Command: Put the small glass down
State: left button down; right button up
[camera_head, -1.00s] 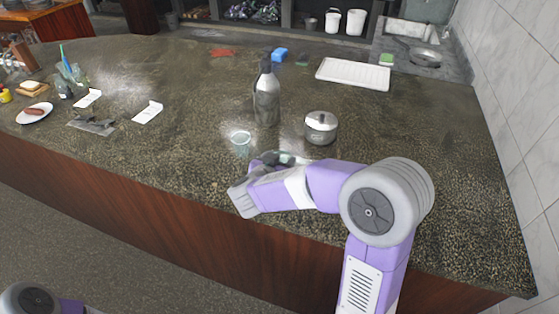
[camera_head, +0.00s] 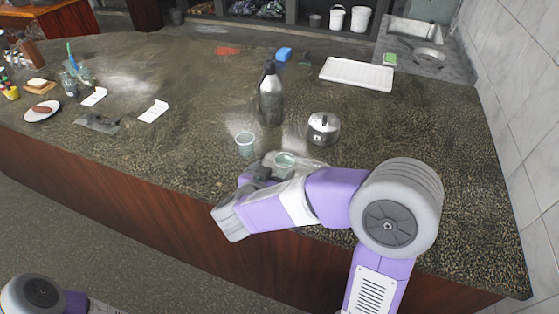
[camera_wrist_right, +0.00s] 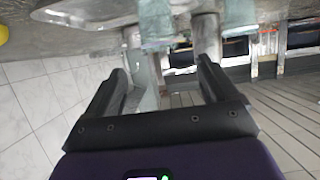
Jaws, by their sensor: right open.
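A small clear glass (camera_head: 285,160) stands upright on a pale shallow tray (camera_head: 318,162) near the counter's front edge. A similar glass (camera_head: 246,143) stands on the counter just left of the tray. My right gripper (camera_head: 260,173) is open and empty beside the tray's left front, low and partly hidden by its own wrist. In the upturned right wrist view, its two fingers (camera_wrist_right: 165,78) are apart, with the tray (camera_wrist_right: 80,12), one glass (camera_wrist_right: 155,22) and another glass (camera_wrist_right: 240,14) at the top edge, apart from the fingers. My left gripper is not in view.
A dark bottle (camera_head: 271,98) and a lidded metal pot (camera_head: 323,129) stand behind the glasses. A white tray (camera_head: 357,74) lies farther back. Paper cards (camera_head: 153,111) and a plate with a sausage (camera_head: 42,111) lie to the left. The counter's right side is clear.

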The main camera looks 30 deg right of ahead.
jog(key=shift+p+v, duration=0.35)
jog(key=shift+v, duration=1.65)
